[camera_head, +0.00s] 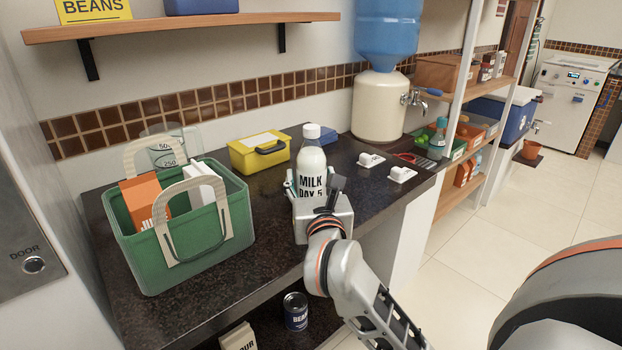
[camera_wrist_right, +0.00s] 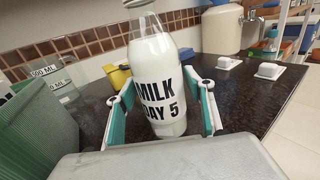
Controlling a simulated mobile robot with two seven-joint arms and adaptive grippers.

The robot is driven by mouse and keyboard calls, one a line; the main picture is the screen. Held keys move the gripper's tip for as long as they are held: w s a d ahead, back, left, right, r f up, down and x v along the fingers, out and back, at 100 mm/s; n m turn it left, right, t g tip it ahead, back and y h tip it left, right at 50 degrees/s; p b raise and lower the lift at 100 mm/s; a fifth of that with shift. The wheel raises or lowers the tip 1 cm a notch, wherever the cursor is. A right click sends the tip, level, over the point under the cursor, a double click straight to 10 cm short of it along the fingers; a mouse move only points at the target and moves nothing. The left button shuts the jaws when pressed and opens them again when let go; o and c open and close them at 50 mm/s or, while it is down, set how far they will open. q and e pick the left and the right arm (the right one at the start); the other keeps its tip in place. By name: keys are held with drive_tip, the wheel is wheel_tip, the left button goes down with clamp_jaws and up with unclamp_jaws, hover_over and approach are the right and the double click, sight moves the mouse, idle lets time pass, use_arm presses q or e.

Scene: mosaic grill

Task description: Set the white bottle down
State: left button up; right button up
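The white bottle (camera_head: 312,166), marked "MILK DAY 5", stands upright over the dark counter, between the green basket and the white blocks. It also fills the middle of the right wrist view (camera_wrist_right: 160,80). My right gripper (camera_head: 315,188) is around the bottle's lower body from the front. In the wrist view its two teal-padded fingers (camera_wrist_right: 160,92) lean in against the bottle's left and right sides. The gripper hides the base in the head view, so I cannot tell whether it touches the counter (camera_head: 262,225). My left gripper is not in view.
A green basket (camera_head: 190,255) holding cartons stands left on the counter. A yellow box (camera_head: 258,154), a measuring jug (camera_head: 165,150) and a water dispenser (camera_head: 380,105) stand behind. Two white blocks (camera_head: 371,160) (camera_head: 402,174) lie right. Bare counter lies between basket and bottle.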

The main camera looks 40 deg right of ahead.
idle(0.3)
drive_tip(key=v, duration=0.3)
drive_tip(key=p+v, duration=0.1)
drive_tip(key=v, duration=0.3)
drive_tip(key=p+v, duration=0.1)
drive_tip(key=v, duration=0.2)
drive_tip(key=shift+s+r, duration=0.2)
drive_tip(key=shift+r, duration=0.2)
drive_tip(key=shift+s+a+f+p, duration=0.2)
drive_tip(key=shift+s+a+p, duration=0.25)
drive_tip(key=shift+s+p, duration=0.15)
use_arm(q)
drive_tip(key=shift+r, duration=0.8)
use_arm(e)
drive_tip(key=shift+s, duration=0.15)
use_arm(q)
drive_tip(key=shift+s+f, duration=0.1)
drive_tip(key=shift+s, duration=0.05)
use_arm(e)
drive_tip(key=shift+f, duration=0.1)
